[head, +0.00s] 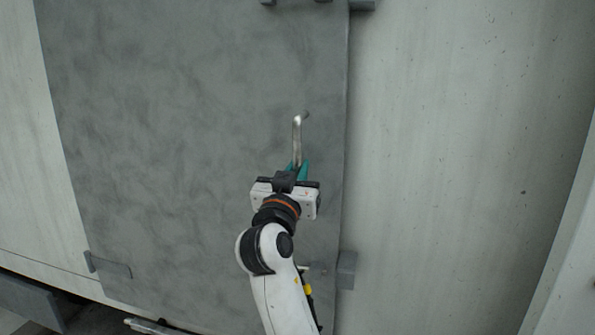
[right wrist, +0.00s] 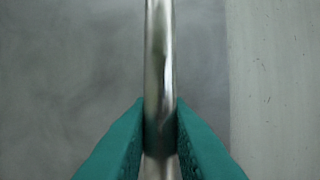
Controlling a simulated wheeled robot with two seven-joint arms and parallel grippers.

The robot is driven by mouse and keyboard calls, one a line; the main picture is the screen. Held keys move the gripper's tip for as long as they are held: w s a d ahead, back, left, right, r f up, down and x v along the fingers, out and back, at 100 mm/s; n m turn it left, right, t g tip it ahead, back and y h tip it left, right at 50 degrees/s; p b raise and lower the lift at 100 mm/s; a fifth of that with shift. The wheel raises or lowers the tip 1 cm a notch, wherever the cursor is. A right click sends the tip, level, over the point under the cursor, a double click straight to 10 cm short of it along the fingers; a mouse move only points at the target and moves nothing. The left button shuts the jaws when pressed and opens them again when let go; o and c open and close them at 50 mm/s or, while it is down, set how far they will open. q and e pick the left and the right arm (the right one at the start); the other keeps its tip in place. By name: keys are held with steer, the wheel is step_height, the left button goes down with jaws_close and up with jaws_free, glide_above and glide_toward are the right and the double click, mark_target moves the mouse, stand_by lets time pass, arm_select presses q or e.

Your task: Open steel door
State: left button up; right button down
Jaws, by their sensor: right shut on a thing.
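The grey steel door (head: 190,130) fills the left and middle of the head view. Its right edge lies against the pale wall, and I see no clear gap there. A shiny metal bar handle (head: 297,133) stands out from the door near that edge. My right gripper (head: 298,168) has its teal fingers on the lower part of the handle. In the right wrist view the fingers (right wrist: 160,130) press on both sides of the upright bar (right wrist: 158,55). The handle's lower end is hidden by the gripper. My left gripper is not in view.
Pale wall panels (head: 450,150) flank the door. A grey bracket (head: 346,270) sits at the door's lower right edge, and another bracket (head: 108,265) at its lower left. A grey ledge (head: 30,300) is at bottom left. The space right of my arm looks clear.

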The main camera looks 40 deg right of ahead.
steer(key=s+a+b, duration=0.1)
steer(key=s+a, duration=0.2)
steer(key=a, duration=0.2)
steer(key=shift+s+a+b, duration=0.3)
steer(key=shift+b, duration=0.05)
steer(key=s+a+b, duration=0.2)
steer(key=s+a, duration=0.1)
steer(key=a, duration=0.2)
steer(key=shift+a, duration=0.4)
steer(key=shift+f, duration=0.1)
